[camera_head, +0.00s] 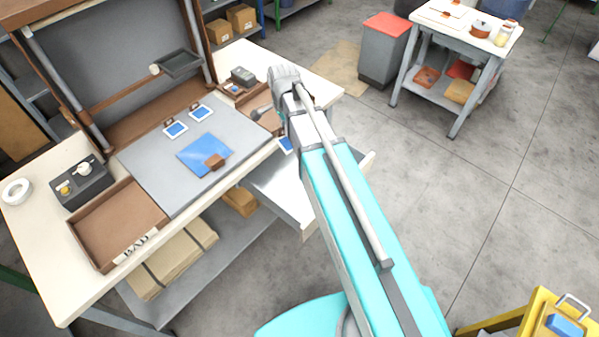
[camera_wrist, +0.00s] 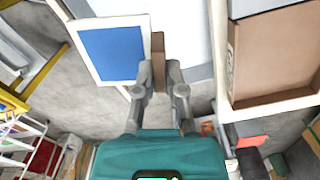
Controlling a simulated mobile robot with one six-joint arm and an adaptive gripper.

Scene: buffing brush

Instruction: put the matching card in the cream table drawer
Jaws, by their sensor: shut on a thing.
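My gripper (camera_wrist: 160,80) is shut on the brown tab (camera_wrist: 158,58) of a white-edged blue card (camera_wrist: 110,53). The card hangs to the left of the fingers in the wrist view. In the head view a corner of this card (camera_head: 287,144) shows beside my arm, which hides my gripper. The cream drawer (camera_head: 278,190) stands pulled out from the table's front, partly behind my arm. The held card appears above or near it; the gap cannot be told. Two similar blue cards (camera_head: 176,129) (camera_head: 201,113) lie on the grey mat (camera_head: 150,160).
A blue sheet (camera_head: 195,148) with a brown block lies on the mat. A brown tray marked BAD (camera_head: 105,215) stands left; another brown tray (camera_wrist: 275,55) is at right in the wrist view. A white cart (camera_head: 450,30) stands back right. Open floor (camera_head: 460,200) lies right.

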